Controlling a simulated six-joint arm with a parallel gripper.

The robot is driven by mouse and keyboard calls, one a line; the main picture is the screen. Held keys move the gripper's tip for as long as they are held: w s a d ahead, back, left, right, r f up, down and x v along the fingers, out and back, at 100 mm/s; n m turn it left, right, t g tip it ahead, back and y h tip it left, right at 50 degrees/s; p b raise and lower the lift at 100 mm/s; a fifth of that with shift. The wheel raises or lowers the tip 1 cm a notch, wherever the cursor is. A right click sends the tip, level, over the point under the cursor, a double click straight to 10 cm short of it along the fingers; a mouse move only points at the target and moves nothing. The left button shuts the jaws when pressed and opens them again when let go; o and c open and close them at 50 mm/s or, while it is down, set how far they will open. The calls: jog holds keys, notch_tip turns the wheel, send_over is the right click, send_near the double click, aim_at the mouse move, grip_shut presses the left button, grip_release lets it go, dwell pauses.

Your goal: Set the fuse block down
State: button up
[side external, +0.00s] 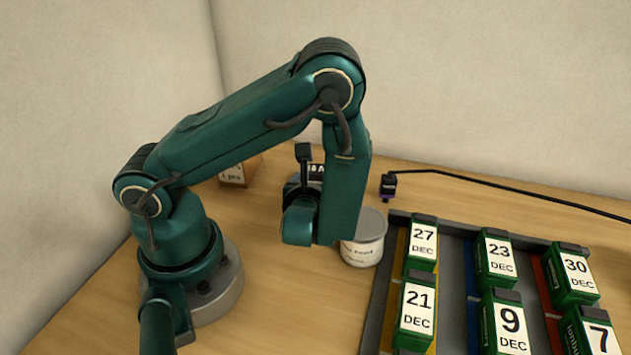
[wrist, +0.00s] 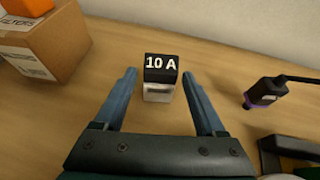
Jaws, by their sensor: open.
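The fuse block (wrist: 160,78) is a small block with a black top marked "10 A" in white and a pale lower part. In the wrist view it appears to stand upright on the wooden table. My gripper (wrist: 159,75) is open, with one blue finger on each side of the block. A gap shows between the block and each finger.
A cardboard box (wrist: 45,45) stands left of the block, with something orange on top. A black plug with a purple ring (wrist: 264,92) and its cable lie to the right. A lidded tub (side external: 363,245) stands by a grey tray (side external: 383,290) of dated green batteries. Bare table surrounds the block.

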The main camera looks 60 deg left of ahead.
jog(key=shift+r, duration=0.1)
notch_tip(320, 180, up, 9)
jog(key=s+a+f+n+g+h, duration=0.25)
jog(key=s+n+g, duration=0.35)
jog(key=n+g, duration=0.3)
jog(key=r+n+t+h, duration=0.2)
jog(key=n+h, duration=0.7)
send_over(314, 169)
jog(key=shift+y, duration=0.25)
notch_tip(314, 169, down, 4)
jog(key=shift+w+f, duration=0.15)
jog(key=shift+f, duration=2.85)
grip_shut()
